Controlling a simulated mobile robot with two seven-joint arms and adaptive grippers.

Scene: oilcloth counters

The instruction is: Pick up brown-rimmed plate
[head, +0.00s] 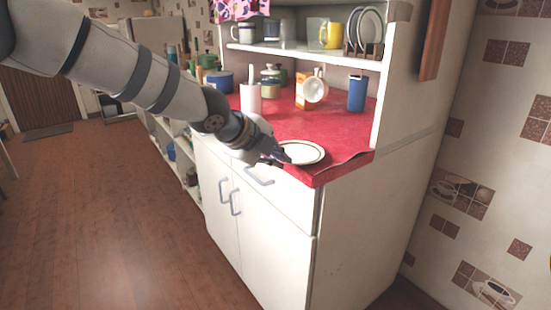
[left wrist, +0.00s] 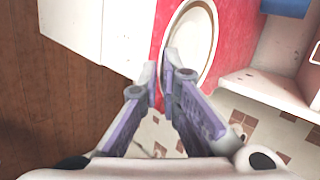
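The brown-rimmed plate (head: 302,153) is white with a thin brown ring and lies near the front corner of the red counter. It also shows in the left wrist view (left wrist: 192,40), cut off at the top. My left gripper (head: 281,156) is at the plate's near left edge. In the left wrist view its fingertips (left wrist: 161,68) are close together with a narrow gap at the plate's rim, and the right finger overlaps the rim. I cannot tell whether they pinch it. My right gripper is not in view.
The red oilcloth counter (head: 290,125) holds a paper towel roll (head: 251,98), a blue container (head: 357,93), an orange box (head: 304,90) and a white cup (head: 315,90). A shelf above has a yellow mug (head: 331,36). The cabinet side panel stands right of the plate.

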